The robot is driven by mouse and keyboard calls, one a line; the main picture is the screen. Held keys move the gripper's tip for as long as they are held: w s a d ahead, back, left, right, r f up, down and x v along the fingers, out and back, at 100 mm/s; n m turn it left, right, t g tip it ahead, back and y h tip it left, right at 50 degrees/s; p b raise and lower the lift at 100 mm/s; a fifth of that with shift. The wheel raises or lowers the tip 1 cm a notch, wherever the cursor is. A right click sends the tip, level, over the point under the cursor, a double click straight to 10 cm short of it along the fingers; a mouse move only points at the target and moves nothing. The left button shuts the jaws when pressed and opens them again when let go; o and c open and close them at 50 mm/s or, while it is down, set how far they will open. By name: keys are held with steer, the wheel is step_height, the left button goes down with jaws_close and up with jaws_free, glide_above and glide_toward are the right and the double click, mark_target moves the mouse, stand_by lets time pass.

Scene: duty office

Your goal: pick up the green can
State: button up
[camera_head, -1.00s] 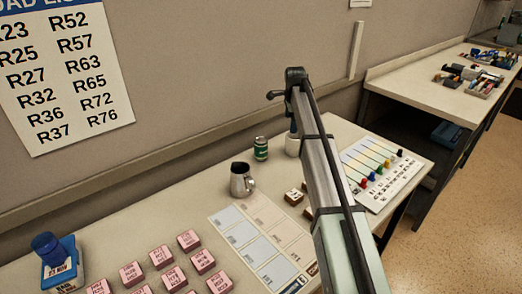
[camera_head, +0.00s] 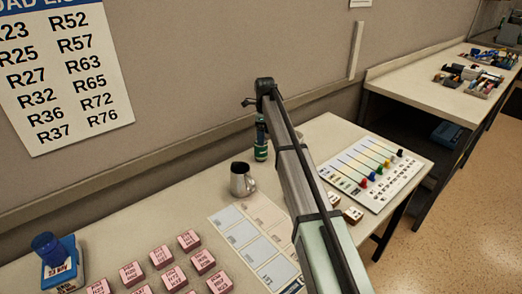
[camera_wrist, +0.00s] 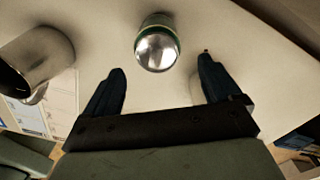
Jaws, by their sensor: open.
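The green can (camera_head: 261,152) stands upright on the table near the wall, its upper part partly covered by my gripper in the head view. In the wrist view the can (camera_wrist: 157,42) shows its shiny metal end and a green rim, just beyond and between the fingertips. My gripper (camera_wrist: 160,66) is open, with its two dark fingers apart and nothing between them. In the head view my gripper (camera_head: 260,122) is right at the can's top. I cannot tell whether it touches the can.
A metal pitcher (camera_head: 242,180) stands close to the can, in front and left; it also shows in the wrist view (camera_wrist: 38,60). A chart sheet (camera_head: 240,232) and pink blocks (camera_head: 162,257) lie nearer. A board with coloured pegs (camera_head: 372,172) lies to the right.

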mark_target(261, 149)
step_height(261, 149, down, 2)
steer(key=shift+f, duration=0.25)
steer(key=shift+w+a+f, duration=0.1)
steer(key=shift+a+f, duration=0.1)
steer(key=shift+f, duration=0.65)
steer(key=shift+s+a+f, duration=0.1)
steer(key=shift+a+f, duration=0.1)
steer(key=shift+f, duration=0.6)
steer(key=shift+w+a+f, duration=0.1)
steer(key=shift+a+f, duration=0.1)
steer(key=shift+f, duration=0.65)
steer(key=c, duration=1.1)
